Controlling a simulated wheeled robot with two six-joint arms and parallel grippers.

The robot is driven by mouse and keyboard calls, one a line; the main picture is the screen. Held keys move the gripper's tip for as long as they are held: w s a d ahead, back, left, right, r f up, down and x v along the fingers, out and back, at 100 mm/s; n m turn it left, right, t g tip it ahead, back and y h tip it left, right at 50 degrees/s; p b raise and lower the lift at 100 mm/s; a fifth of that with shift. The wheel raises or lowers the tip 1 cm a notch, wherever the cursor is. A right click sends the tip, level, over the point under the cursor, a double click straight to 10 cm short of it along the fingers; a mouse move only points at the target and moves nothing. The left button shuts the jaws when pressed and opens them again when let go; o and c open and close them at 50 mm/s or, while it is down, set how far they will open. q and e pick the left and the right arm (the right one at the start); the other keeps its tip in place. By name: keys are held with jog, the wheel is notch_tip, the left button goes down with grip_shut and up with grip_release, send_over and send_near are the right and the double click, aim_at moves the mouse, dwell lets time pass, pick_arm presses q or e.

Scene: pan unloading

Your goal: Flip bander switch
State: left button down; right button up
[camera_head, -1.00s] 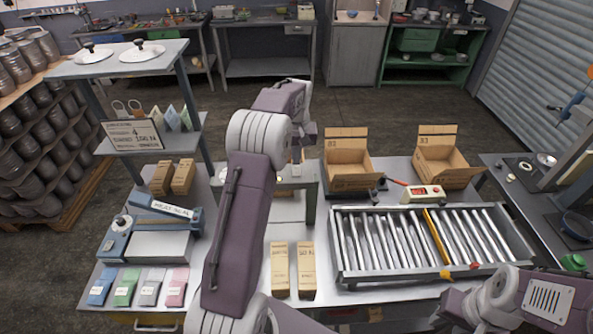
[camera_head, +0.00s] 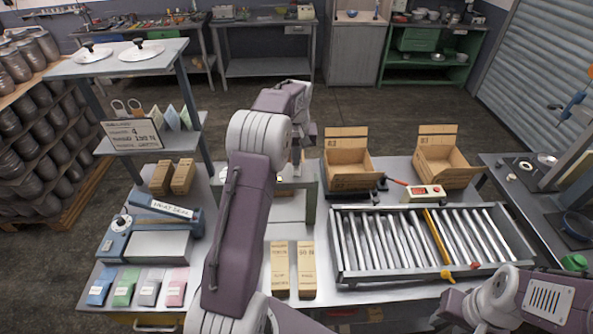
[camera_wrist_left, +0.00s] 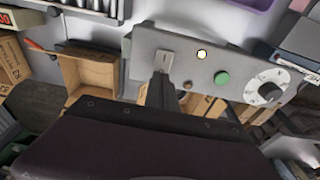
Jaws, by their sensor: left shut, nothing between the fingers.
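The bander stands behind my left arm in the head view, and only part of its grey body (camera_head: 290,207) shows. In the left wrist view its grey control panel (camera_wrist_left: 190,70) carries a small switch (camera_wrist_left: 164,59), a bright yellow-white lamp (camera_wrist_left: 201,54), a green button (camera_wrist_left: 222,78) and a white dial (camera_wrist_left: 266,87). My left gripper (camera_wrist_left: 161,82) is shut and empty, with its fingertips right at the switch. I cannot tell whether they touch it. My right arm (camera_head: 510,300) is at the lower right of the head view, and its fingers do not show.
Two open cartons (camera_head: 350,178) (camera_head: 440,170) stand right of the bander. A roller conveyor (camera_head: 335,268) lies in front of them. Two tan packs (camera_head: 280,270) (camera_head: 306,270) stand on the bench. A heat sealer (camera_head: 165,215) and several coloured pouches (camera_head: 126,288) are at left.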

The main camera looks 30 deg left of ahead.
pick_arm(q)
jog(key=shift+f+b, duration=0.35)
jog(key=shift+f, duration=0.3)
notch_tip(320, 180, up, 7)
jog(key=p, duration=0.7)
jog(key=shift+r, duration=0.1)
dwell(0.3)
